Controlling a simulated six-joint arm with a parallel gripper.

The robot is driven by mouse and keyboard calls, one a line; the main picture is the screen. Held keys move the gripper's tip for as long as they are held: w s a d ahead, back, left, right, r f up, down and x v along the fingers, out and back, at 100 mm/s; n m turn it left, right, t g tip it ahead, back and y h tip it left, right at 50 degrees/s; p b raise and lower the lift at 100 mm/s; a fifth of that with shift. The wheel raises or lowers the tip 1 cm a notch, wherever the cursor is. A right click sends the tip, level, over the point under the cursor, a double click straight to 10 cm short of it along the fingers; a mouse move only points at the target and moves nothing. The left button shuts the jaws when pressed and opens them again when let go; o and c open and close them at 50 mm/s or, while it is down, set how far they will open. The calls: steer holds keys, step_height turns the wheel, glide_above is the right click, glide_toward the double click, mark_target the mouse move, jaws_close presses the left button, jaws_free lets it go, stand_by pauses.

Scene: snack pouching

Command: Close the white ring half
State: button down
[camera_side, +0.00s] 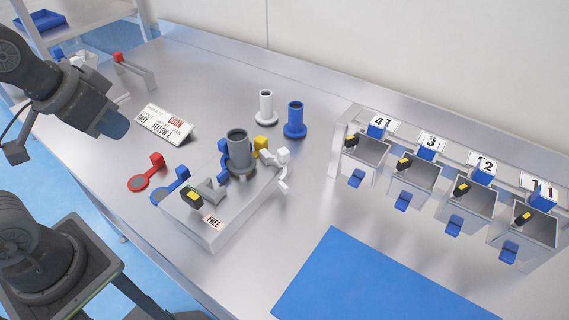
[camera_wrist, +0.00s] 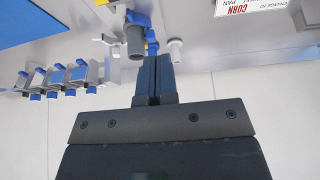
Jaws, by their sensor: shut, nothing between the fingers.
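The white ring half (camera_side: 283,170) is at the right side of the grey fixture box (camera_side: 212,232), beside the grey tube (camera_side: 239,152) that stands on it. It seems swung out from the tube. A small white part beside the tube shows in the wrist view (camera_wrist: 107,39), likely the same ring half. A yellow part (camera_side: 261,143) and a blue part (camera_side: 223,147) sit close around the tube. My gripper (camera_wrist: 153,60) is shut and empty, with its fingertips just below the tube in the wrist picture. In the side view my arm is at the left, well apart from the fixture.
A white tube (camera_side: 265,108) and a blue tube (camera_side: 295,120) stand behind the fixture. Red (camera_side: 147,173) and blue (camera_side: 170,186) handled pieces lie left of it. A sign (camera_side: 165,124) stands behind them. Numbered bins (camera_side: 415,172) line the right. A blue mat (camera_side: 375,285) lies in front.

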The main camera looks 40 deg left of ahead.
steer(key=w+d+r+m+g, duration=0.1)
steer(key=w+d+r+g, duration=0.25)
steer(key=w, duration=0.45)
steer(key=m+g, duration=0.2)
steer(key=g, duration=0.2)
glide_above(280, 166)
step_height(280, 166, down, 4)
steer(key=w+d+f+m+g+y, duration=0.1)
steer(key=w+d+f+g+y, duration=0.1)
steer(key=d+f, duration=0.45)
steer(key=x, duration=1)
steer(key=shift+w+a, duration=0.2)
steer(key=shift+s, duration=0.15)
